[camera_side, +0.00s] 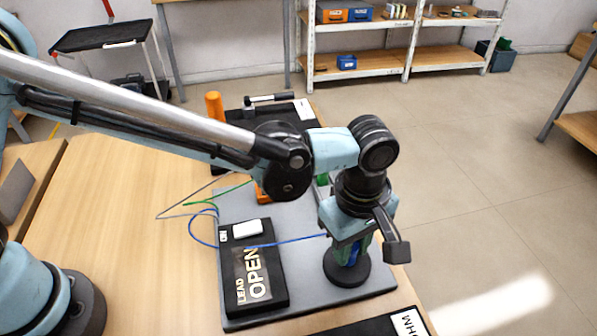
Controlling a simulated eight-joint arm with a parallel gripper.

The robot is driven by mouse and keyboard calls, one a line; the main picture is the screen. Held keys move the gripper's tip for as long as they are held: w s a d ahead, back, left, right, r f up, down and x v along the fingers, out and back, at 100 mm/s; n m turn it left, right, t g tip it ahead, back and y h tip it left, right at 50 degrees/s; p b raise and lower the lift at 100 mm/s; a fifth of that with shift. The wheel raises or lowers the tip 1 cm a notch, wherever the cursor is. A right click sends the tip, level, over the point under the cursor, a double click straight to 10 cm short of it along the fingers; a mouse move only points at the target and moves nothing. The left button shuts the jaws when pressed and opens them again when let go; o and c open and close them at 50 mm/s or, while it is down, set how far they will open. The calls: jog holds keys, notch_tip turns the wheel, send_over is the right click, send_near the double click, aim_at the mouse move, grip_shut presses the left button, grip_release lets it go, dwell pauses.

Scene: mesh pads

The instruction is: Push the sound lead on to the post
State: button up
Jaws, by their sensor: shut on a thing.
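My gripper (350,252) points down over a round black base (347,275) on the grey board. It is shut on the end of the blue lead (290,241), which runs in from the left. Blue and green show between and beside the fingers. The post itself is mostly hidden by the gripper, so I cannot tell whether the lead end touches it. A green lead (205,203) and a grey lead (172,212) loop over the table to the left. A black box (268,255) reading "LEAD OPEN" lies left of my gripper.
The grey board (310,300) lies on a wooden table (110,220). Behind my arm are an orange part (262,195), partly hidden, and a green part (322,180). A dark tray with an orange-handled tool (214,105) is farther back. Another dark panel (375,326) lies at the front edge.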

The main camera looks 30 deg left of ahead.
jog(key=shift+f, duration=0.25)
jog(key=o, duration=0.9)
jog(key=shift+r, duration=0.1)
